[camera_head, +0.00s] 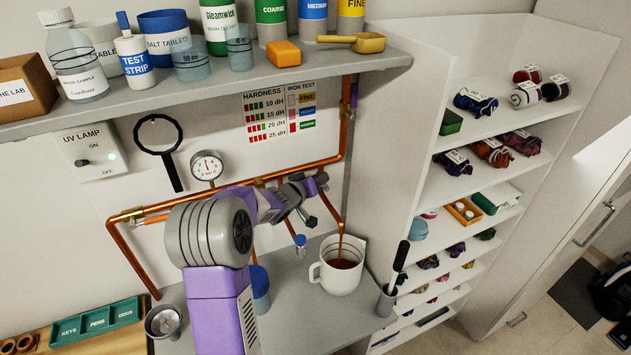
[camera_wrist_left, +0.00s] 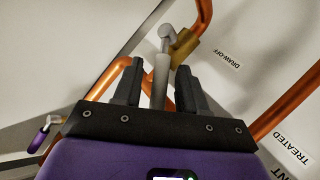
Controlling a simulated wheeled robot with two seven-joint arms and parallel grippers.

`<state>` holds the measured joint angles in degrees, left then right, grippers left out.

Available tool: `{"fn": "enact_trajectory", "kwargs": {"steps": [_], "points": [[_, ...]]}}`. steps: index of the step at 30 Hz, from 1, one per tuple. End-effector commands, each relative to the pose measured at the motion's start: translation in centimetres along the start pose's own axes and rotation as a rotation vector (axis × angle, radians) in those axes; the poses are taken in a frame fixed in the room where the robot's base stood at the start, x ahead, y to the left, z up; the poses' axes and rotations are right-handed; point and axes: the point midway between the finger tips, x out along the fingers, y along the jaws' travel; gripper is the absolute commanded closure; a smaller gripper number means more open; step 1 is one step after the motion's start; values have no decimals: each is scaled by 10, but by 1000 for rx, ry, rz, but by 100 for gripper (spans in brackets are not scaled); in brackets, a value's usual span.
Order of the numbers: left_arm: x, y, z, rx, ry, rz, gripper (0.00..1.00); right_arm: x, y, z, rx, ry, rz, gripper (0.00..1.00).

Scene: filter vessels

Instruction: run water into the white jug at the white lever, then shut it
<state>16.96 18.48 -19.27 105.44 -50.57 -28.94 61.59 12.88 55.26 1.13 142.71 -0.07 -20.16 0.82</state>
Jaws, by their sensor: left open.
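The white jug (camera_head: 328,277) stands upright on the grey counter under the end of a copper spout (camera_head: 330,208). Brown liquid (camera_head: 345,263) shows inside it, and a thin brown stream seems to run from the spout into it; I cannot tell its level exactly. The white lever (camera_wrist_left: 161,82) stands between the two fingers of my left gripper (camera_wrist_left: 158,85), by a brass valve (camera_wrist_left: 184,45) labelled DRAW-OFF. The fingers are open, one on each side of the lever. In the head view my left gripper (camera_head: 310,190) hides the lever.
A small blue-handled tap (camera_head: 300,241) hangs left of the jug. A grey cup (camera_head: 385,302) with a black-handled tool stands right of the jug. A blue container (camera_head: 260,285) is close to my arm. Copper pipes (camera_head: 127,262) run along the wall, under a loaded shelf (camera_head: 385,65).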

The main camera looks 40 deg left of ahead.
Motion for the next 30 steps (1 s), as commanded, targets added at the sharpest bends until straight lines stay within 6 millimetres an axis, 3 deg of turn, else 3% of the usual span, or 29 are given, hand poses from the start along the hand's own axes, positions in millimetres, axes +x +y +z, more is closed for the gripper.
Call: {"fn": "enact_trajectory", "kwargs": {"steps": [16,30], "points": [[-67,0,0,0,1,0,59,2,1,0,0,0,0,57],[-75,0,0,0,0,0,59,2,1,0,0,0,0,57]]}}
